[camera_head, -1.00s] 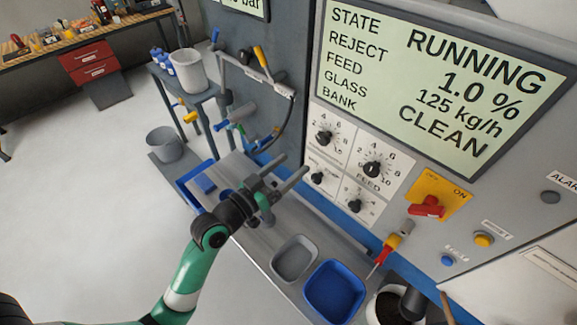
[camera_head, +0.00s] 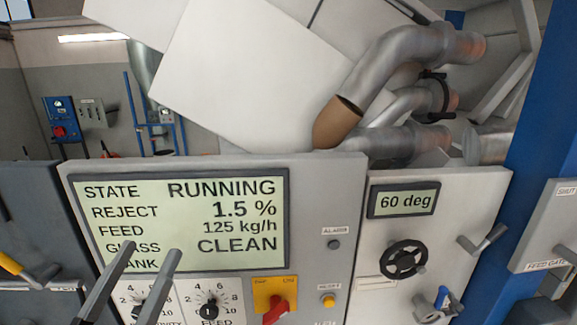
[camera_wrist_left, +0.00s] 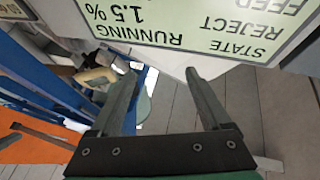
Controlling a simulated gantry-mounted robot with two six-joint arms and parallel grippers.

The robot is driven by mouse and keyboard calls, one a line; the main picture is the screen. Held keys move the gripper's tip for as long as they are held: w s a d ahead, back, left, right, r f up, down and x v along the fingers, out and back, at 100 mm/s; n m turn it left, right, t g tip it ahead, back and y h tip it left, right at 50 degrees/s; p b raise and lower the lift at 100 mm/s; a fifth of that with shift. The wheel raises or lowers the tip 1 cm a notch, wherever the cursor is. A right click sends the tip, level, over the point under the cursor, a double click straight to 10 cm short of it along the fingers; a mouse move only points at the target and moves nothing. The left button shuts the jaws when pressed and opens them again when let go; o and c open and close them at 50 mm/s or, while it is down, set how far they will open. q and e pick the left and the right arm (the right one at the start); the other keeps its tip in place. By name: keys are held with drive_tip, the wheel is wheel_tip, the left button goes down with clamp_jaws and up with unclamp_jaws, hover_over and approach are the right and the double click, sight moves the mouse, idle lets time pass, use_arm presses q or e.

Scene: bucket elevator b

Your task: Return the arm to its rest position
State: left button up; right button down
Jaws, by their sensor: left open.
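My left gripper (camera_head: 140,278) shows at the bottom left of the head view, its two grey fingers pointing up in front of the control panel. The fingers are apart with nothing between them. In the left wrist view the open fingers (camera_wrist_left: 165,95) reach toward the display, which appears upside down. The display screen (camera_head: 190,220) reads RUNNING, reject 1.5 %, feed 125 kg/h, CLEAN. The left finger overlaps its lower left text. My right gripper is not in view.
Below the screen are dials, among them the feed knob (camera_head: 208,311), and a red switch (camera_head: 275,311). To the right are a 60 deg readout (camera_head: 403,201) and a black handwheel (camera_head: 403,259). Metal pipes (camera_head: 405,60) rise behind. A blue post (camera_head: 530,120) stands at right.

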use_arm(q)
drive_tip(key=s+d+r+t+y, duration=0.1)
drive_tip(key=s+r+t, duration=0.1)
drive_tip(key=s+r, duration=0.5)
drive_tip(key=s+d+r+t, duration=0.2)
drive_tip(key=s+r, duration=0.1)
drive_tip(key=r, duration=0.8)
wheel_tip(320, 180, up, 15)
drive_tip(key=w+p, duration=0.1)
drive_tip(key=p, duration=1.4)
drive_tip(key=shift+f, duration=0.2)
drive_tip(key=shift+w, duration=0.1)
idle(3.8)
